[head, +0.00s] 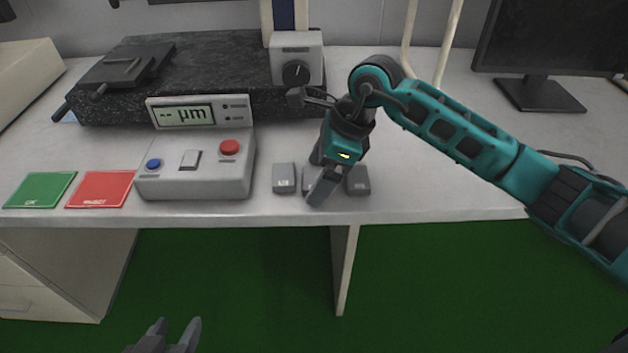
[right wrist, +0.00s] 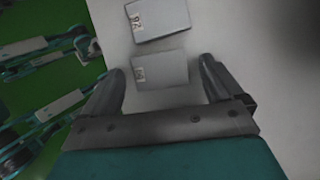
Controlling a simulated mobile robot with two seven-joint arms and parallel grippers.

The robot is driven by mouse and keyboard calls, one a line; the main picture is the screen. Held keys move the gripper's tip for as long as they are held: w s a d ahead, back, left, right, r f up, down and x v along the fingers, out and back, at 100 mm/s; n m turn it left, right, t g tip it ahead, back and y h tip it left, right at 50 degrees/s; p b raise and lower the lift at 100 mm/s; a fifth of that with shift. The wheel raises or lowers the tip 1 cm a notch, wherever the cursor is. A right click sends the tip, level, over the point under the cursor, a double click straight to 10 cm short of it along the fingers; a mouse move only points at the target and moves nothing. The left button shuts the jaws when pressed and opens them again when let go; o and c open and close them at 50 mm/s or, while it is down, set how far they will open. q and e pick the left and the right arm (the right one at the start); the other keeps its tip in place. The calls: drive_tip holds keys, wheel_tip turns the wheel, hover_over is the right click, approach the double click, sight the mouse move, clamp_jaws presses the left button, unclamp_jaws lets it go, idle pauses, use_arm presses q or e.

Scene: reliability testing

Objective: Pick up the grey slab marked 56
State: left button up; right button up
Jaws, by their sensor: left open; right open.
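Three small grey slabs lie in a row near the table's front edge in the head view: a left one (head: 284,178), a middle one (head: 308,173) partly hidden by my right gripper, and a right one (head: 359,181). Their numbers are too small to read surely, so I cannot tell which is 56. My right gripper (head: 317,178) is open, pointing down over the middle slab. In the right wrist view a slab (right wrist: 160,72) lies between the open fingers (right wrist: 163,70), with another slab (right wrist: 159,19) above it. My left gripper (head: 177,337) is open and empty, low in front of the table.
A grey device (head: 195,180) with a red button and display stands left of the slabs. A green card (head: 40,190) and red card (head: 101,189) lie further left. A dark granite plate (head: 215,60) is behind. A monitor (head: 540,92) stands right; the white table (head: 440,195) is clear there.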

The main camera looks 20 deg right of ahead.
drive_tip(key=shift+c, duration=0.4)
drive_tip(key=c, duration=1.1)
drive_tip(key=shift+r, duration=0.1)
drive_tip(key=shift+r, duration=0.1)
